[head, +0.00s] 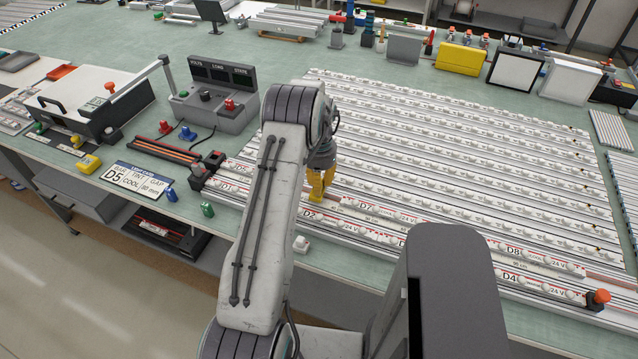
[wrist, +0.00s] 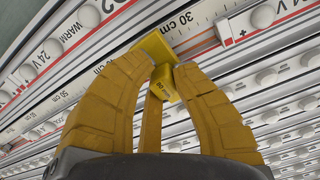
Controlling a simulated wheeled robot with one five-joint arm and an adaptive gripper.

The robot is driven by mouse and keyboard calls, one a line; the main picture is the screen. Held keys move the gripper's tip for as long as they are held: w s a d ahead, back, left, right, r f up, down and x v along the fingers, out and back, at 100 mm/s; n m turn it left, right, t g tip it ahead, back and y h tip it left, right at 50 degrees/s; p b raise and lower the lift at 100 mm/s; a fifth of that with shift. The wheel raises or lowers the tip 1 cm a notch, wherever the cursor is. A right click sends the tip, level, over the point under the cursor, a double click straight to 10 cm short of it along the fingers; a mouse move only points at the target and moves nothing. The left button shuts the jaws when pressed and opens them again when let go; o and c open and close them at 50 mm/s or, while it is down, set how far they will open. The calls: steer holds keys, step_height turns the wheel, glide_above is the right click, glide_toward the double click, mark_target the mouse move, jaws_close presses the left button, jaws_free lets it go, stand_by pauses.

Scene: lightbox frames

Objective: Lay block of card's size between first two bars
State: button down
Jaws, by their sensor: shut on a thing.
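My gripper (head: 319,188) has yellow fingers and is low over the front rows of bars. In the wrist view my gripper (wrist: 160,70) is shut on a yellow block (wrist: 156,48); small print on the block looks like "80 mm", but I cannot read it surely. The card (head: 143,181) at the left reads D5, COOL and a gap that looks like 60 or 80 mm. White light bars with red marks (head: 375,208) lie in the front rails. In the wrist view the block is by a scale marked 30 cm (wrist: 186,25); I cannot tell whether it touches the rail.
An orange-red knob (head: 599,296) stands at the front right rail end. Many bar rows fill the table behind.

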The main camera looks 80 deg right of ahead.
steer(key=c, duration=1.1)
jaws_free()
steer(key=r, duration=1.2)
steer(key=shift+d, duration=0.4)
